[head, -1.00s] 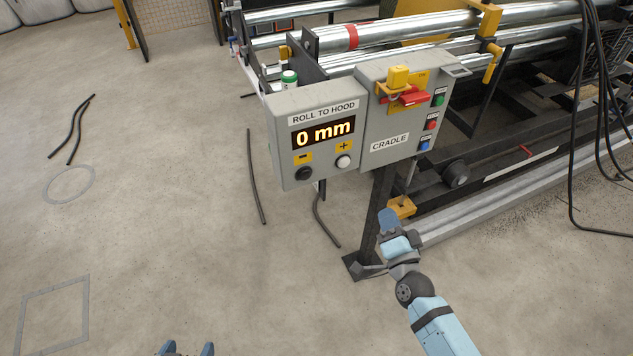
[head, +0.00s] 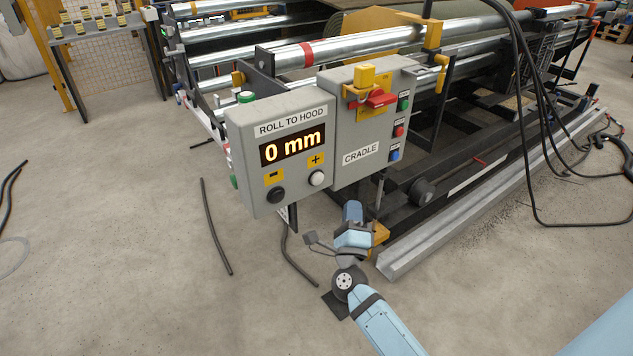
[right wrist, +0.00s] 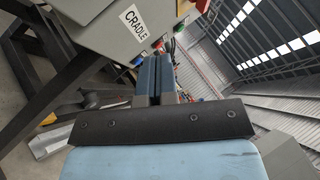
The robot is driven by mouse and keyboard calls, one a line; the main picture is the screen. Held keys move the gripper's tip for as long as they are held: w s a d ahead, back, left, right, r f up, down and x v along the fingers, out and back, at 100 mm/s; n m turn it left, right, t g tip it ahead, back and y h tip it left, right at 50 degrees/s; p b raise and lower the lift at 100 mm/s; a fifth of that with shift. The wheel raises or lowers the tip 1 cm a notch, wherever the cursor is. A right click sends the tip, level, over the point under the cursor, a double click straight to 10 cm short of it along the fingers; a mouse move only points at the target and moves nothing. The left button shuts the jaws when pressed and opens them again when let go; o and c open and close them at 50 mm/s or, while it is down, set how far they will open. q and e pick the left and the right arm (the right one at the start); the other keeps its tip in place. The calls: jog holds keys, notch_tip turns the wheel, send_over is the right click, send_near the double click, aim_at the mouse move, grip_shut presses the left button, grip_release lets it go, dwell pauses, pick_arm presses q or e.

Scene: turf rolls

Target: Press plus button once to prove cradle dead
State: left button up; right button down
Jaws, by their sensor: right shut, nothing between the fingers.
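The plus button (head: 317,179) is a white round knob under a yellow plus label on the grey ROLL TO HOOD box (head: 243,143). The box's display (head: 292,146) reads 0 mm. A dark minus button (head: 276,195) sits to its left. The CRADLE box (head: 343,115) adjoins on the right, with a red rotary handle (head: 381,99) and a yellow piece at it. My right gripper (head: 352,209) is shut and empty, below and right of the plus button, apart from it. In the right wrist view its fingers (right wrist: 155,75) are together below the CRADLE box (right wrist: 108,22). My left gripper is out of view.
Green, red and blue buttons (head: 399,131) line the CRADLE box's right side. Behind stand the steel rollers (head: 345,45) of the machine. Black cables (head: 530,120) hang at the right. A grey rail (head: 480,200) runs along the floor. The floor at left is mostly clear.

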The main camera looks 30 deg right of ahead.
aim_at(317, 179)
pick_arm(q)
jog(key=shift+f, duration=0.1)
pick_arm(e)
jog(key=shift+w, duration=0.1)
pick_arm(q)
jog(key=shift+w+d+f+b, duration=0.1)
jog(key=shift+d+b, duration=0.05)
jog(key=shift+b, duration=1)
pick_arm(e)
jog(key=w, duration=0.8)
jog(key=shift+w+a, duration=0.3)
jog(key=shift+a, duration=0.1)
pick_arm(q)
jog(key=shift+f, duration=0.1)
pick_arm(e)
jog(key=shift+w, duration=0.1)
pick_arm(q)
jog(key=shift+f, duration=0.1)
pick_arm(e)
jog(key=shift+w, duration=0.35)
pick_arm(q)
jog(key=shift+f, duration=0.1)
pick_arm(e)
jog(key=shift+w, duration=0.4)
dwell(0.6)
jog(key=shift+s, duration=0.1)
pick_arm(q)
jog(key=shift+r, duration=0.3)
pick_arm(e)
jog(key=shift+s, duration=0.75)
